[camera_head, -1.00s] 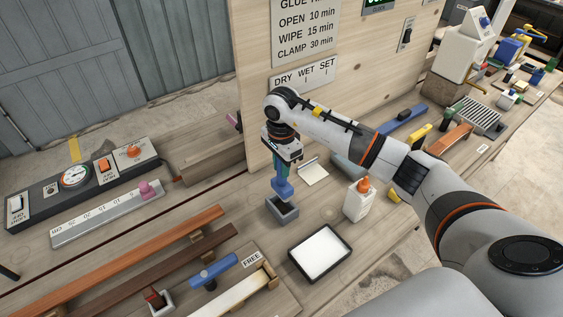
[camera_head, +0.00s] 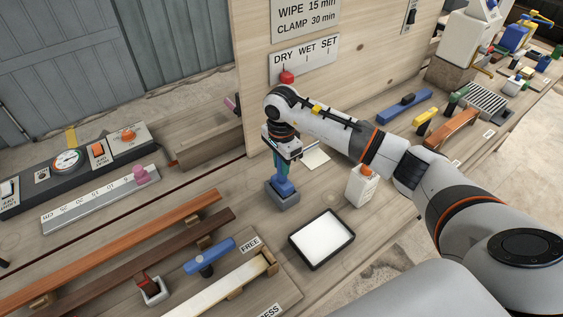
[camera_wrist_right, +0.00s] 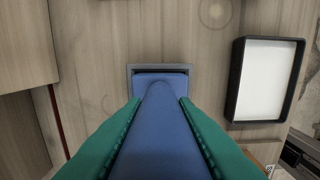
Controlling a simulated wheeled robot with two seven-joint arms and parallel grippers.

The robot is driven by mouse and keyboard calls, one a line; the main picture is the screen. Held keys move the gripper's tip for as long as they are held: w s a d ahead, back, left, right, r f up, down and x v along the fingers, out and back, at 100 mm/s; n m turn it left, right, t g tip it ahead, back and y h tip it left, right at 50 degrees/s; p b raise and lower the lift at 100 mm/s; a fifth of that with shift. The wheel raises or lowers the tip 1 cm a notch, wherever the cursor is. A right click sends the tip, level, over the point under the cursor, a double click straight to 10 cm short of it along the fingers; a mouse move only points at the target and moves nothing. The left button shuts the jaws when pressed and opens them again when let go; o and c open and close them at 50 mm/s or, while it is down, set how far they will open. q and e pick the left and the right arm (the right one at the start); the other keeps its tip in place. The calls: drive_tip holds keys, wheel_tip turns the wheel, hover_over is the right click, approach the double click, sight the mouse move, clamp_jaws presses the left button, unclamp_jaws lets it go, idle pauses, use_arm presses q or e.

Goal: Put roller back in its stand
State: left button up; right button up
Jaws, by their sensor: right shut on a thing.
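The blue roller (camera_head: 284,184) stands upright with its lower end at the grey stand (camera_head: 283,200) on the bench. In the right wrist view the roller (camera_wrist_right: 160,125) runs down between the green fingers, and its far end lies within the outline of the stand (camera_wrist_right: 131,76). How deep it sits in the stand is hidden. My right gripper (camera_head: 282,168) is shut on the roller from above, and it also shows in the right wrist view (camera_wrist_right: 160,112). My left gripper is not in view.
A black-rimmed tray (camera_head: 300,259) with a white inside lies just right of the stand. A white glue bottle (camera_head: 362,187) stands behind it. Wooden strips (camera_head: 120,250) and a blue-handled tool (camera_head: 210,258) lie to the left. An upright wooden panel (camera_head: 255,90) rises behind.

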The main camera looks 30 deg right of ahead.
drive_tip(key=shift+f+b, duration=1)
drive_tip(key=shift+f, duration=0.2)
idle(0.4)
drive_tip(key=o, duration=1.6)
drive_tip(key=shift+o, duration=0.2)
drive_tip(key=shift+r, duration=0.1)
drive_tip(key=shift+r+p, duration=2.5)
drive_tip(key=shift+r, duration=1.9)
